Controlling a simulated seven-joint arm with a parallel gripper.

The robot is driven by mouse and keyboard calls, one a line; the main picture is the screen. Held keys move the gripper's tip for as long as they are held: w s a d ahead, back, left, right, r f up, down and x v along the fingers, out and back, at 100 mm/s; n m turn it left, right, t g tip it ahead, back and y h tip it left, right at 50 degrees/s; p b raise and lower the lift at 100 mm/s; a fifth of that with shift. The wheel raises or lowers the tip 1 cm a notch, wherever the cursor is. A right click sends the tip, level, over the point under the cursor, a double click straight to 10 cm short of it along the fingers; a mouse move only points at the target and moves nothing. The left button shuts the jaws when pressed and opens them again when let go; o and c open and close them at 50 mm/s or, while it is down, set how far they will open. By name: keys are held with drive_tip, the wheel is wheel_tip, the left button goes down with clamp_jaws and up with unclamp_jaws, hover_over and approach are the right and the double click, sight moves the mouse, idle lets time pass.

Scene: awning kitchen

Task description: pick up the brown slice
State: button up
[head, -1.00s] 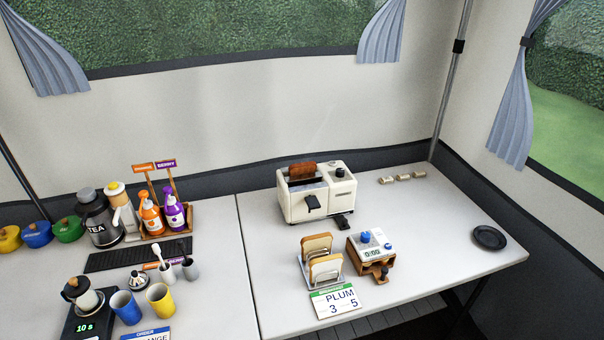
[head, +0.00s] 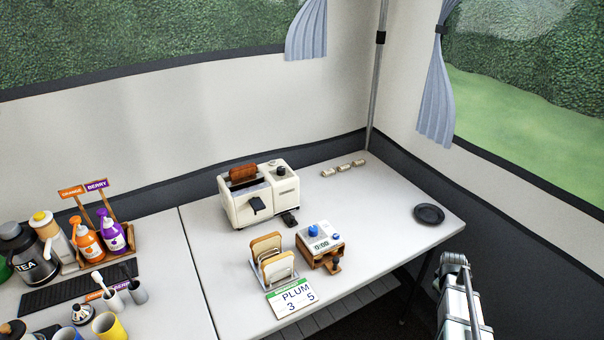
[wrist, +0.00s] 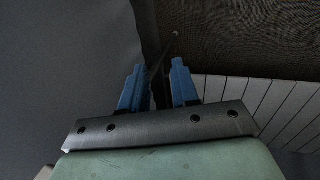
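The brown slice (head: 243,172) stands upright in a slot of the cream toaster (head: 262,203), its upper part sticking out. Its lower part is hidden inside the toaster. My gripper (wrist: 157,68) shows in the wrist view as two blue fingers, apart with nothing between them. In the head view part of my arm shows at the lower right, beyond the table's right edge and far from the toaster; the fingers cannot be made out there.
A black plate (head: 429,214) lies at the right. Bottles (head: 115,235) stand left. The table right of the toaster is mostly clear.

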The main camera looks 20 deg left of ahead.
drive_tip(key=w+d+r+n+t+h, duration=0.1)
drive_tip(key=w+d+r+n+t, duration=0.25)
drive_tip(key=w+r, duration=1.05)
drive_tip(key=shift+n, duration=0.85)
drive_tip(key=a+r, duration=0.2)
drive_tip(key=w+a+r, duration=0.1)
drive_tip(key=a+r, duration=0.1)
drive_tip(key=w+a+r, duration=0.1)
drive_tip(key=r, duration=0.1)
drive_tip(key=shift+w+a+r, duration=0.15)
drive_tip(key=shift+w+a, duration=0.1)
drive_tip(key=shift+a, duration=0.15)
drive_tip(key=w+a+r+n+y, duration=0.1)
drive_tip(key=w+a+r, duration=0.15)
drive_tip(key=a, duration=0.55)
drive_tip(key=w+a+r+n+y, duration=0.1)
drive_tip(key=a+r+n, duration=0.15)
drive_tip(key=a, duration=0.55)
drive_tip(key=n+g+y, duration=0.4)
drive_tip(key=n, duration=0.5)
approach(244, 166)
drive_tip(key=x, duration=0.5)
drive_tip(key=shift+w+f, duration=0.3)
drive_tip(key=shift+f, duration=0.05)
drive_tip(key=shift+s+x, duration=0.15)
drive_tip(key=shift+x, duration=1.2)
drive_tip(key=shift+s+x, duration=0.15)
drive_tip(key=shift+x, duration=1.15)
